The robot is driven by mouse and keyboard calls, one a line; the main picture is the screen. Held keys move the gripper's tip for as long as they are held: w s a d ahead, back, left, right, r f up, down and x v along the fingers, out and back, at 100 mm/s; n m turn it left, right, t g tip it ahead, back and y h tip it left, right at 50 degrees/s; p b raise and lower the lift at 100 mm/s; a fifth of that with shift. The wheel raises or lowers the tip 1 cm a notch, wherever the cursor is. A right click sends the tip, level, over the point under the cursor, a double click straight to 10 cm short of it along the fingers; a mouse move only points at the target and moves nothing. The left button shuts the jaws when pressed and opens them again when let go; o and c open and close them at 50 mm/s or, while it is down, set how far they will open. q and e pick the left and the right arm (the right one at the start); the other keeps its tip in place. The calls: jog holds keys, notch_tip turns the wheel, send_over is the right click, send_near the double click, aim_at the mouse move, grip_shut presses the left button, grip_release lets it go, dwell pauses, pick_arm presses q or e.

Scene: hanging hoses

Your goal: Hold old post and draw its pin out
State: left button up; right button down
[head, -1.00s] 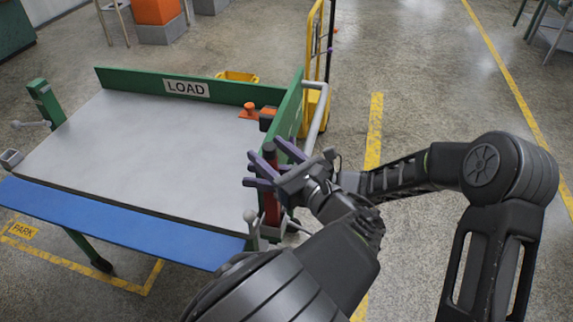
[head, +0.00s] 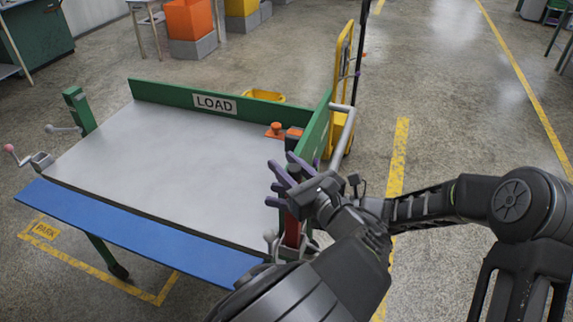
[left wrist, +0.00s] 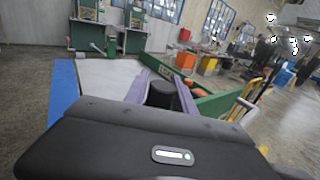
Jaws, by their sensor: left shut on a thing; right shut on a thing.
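The old post (head: 292,232) is red with a dark top and stands upright at the near right corner of the loading table. My left gripper (head: 291,170) comes in at its upper end, shut on it. In the left wrist view the purple fingers sit either side of the post's dark round top (left wrist: 163,95). My right gripper (head: 277,195) is just below, its purple fingers close beside the post. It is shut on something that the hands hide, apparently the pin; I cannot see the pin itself.
The grey table top (head: 170,165) with its blue front edge (head: 130,230) lies left of the post. A green rail with a LOAD sign (head: 215,104) runs along the back. A yellow hand truck (head: 342,95) stands behind the right side. Floor on the right is clear.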

pick_arm(q)
grip_shut()
jog(key=shift+r, duration=0.7)
dwell(1.0)
jog(key=shift+r, duration=2.9)
jog(key=shift+r, duration=1.5)
pick_arm(e)
jog(key=c, duration=1)
grip_release()
jog(key=shift+o, duration=0.2)
jog(key=shift+d, duration=0.15)
